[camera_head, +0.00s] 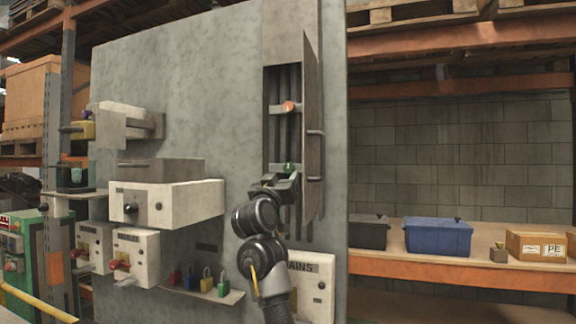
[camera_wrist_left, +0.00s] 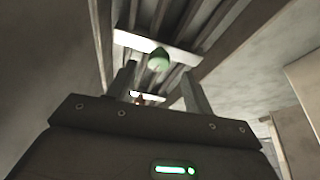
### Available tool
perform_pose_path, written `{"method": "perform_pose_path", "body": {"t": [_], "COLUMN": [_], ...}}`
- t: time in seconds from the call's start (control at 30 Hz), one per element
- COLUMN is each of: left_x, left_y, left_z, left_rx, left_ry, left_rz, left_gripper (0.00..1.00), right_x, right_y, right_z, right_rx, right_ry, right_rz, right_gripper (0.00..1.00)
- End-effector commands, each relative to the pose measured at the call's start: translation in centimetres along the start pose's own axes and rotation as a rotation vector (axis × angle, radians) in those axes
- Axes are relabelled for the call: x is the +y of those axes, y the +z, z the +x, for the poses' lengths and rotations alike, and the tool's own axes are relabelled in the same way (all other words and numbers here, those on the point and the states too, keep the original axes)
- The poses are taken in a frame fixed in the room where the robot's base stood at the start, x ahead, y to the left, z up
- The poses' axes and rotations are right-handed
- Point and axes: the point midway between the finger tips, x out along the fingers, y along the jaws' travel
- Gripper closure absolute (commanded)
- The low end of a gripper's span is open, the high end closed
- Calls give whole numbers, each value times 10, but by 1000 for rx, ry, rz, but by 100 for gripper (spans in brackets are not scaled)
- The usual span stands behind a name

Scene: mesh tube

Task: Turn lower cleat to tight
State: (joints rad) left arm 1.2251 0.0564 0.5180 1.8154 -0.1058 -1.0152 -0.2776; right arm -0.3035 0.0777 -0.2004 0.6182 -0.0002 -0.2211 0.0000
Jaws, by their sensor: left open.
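The lower cleat is a green knob (camera_head: 288,168) on a pale crossbar, in the lower part of a tall open wall recess. The upper cleat is an orange knob (camera_head: 290,106) on a crossbar higher up. My left gripper (camera_head: 286,184) is at the lower cleat and partly covers its bar. In the left wrist view the gripper (camera_wrist_left: 159,70) is open, its two fingers apart, with the green knob (camera_wrist_left: 158,58) showing between and just beyond the tips. I cannot tell whether either finger touches it. A small orange spot (camera_wrist_left: 139,99) shows farther off. My right gripper is not in view.
A grey door (camera_head: 313,130) with a handle stands open at the recess's right edge, close to my left gripper. White switch boxes (camera_head: 180,205) and a shelf of colored padlocks (camera_head: 205,288) are to the left. A blue bin (camera_head: 437,238) sits on the right rack.

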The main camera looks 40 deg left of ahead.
Motion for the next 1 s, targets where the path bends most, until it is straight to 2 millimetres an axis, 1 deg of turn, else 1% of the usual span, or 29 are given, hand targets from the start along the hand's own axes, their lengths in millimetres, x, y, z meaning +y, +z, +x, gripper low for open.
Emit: {"method": "perform_pose_path", "body": {"t": [0.03, 0.1, 0.2, 0.3, 0.5, 0.67, 0.77, 1.0], "left_x": [1, 2, 2, 2, 1, 1, 1, 1], "left_y": [-5, -4, -3, -2, 0, 0, 0, 0], "left_z": [12, 23, 35, 43, 47, 47, 47, 46], "left_rx": [-3, -2, -1, -1, 0, 0, 0, 0], "left_ry": [1, 2, 3, 3, 2, 2, 2, 2], "left_rz": [-1, -1, -1, -1, 0, 0, 0, 0], "left_gripper": [48, 48, 48, 48, 48, 48, 60, 92], "right_x": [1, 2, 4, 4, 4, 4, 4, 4], "right_y": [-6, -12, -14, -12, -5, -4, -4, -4], "right_z": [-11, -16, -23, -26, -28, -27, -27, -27], "right_rx": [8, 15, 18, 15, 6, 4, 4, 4], "right_ry": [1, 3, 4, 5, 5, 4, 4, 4], "right_rz": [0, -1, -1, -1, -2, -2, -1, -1], "right_gripper": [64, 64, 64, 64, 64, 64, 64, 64]}}
